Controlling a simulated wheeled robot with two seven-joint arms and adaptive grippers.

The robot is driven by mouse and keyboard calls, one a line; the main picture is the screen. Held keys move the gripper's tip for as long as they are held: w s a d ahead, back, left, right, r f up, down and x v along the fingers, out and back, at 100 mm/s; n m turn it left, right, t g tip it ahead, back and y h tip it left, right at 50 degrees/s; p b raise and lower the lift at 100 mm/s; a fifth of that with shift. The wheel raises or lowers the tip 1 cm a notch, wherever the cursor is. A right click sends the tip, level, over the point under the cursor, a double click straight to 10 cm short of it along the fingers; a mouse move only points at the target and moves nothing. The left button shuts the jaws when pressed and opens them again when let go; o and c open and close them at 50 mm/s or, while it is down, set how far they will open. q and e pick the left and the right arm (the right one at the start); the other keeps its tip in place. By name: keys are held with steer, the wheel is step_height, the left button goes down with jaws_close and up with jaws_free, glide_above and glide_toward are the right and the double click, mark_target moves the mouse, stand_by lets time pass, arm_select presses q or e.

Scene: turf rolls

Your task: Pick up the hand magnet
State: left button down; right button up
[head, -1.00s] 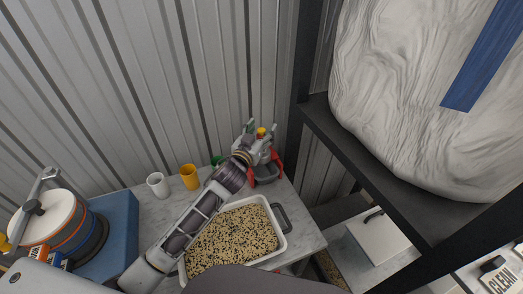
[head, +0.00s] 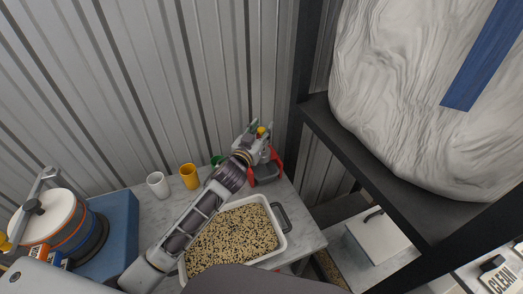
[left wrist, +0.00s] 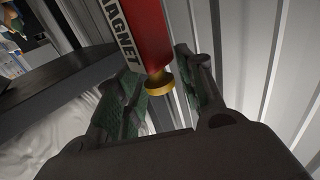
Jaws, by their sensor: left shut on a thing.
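In the left wrist view the magnet (left wrist: 140,32) stands between the two green-padded fingers. In the head view its gold knob (head: 262,131) shows between the fingers, while much of its body is hidden by the gripper. My left gripper (head: 258,129) is shut on it, at the back right of the table; it also shows in the left wrist view (left wrist: 165,85). My right gripper is not in view.
A white tray of speckled grain (head: 232,236) sits below my left arm. A white cup (head: 157,185), a yellow cup (head: 189,177) and a green cup stand along the wall. A black shelf (head: 375,180) rises at right.

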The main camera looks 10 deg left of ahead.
arm_select(q)
steer(key=shift+r, duration=0.1)
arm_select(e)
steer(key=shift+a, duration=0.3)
arm_select(q)
steer(key=shift+r, duration=0.25)
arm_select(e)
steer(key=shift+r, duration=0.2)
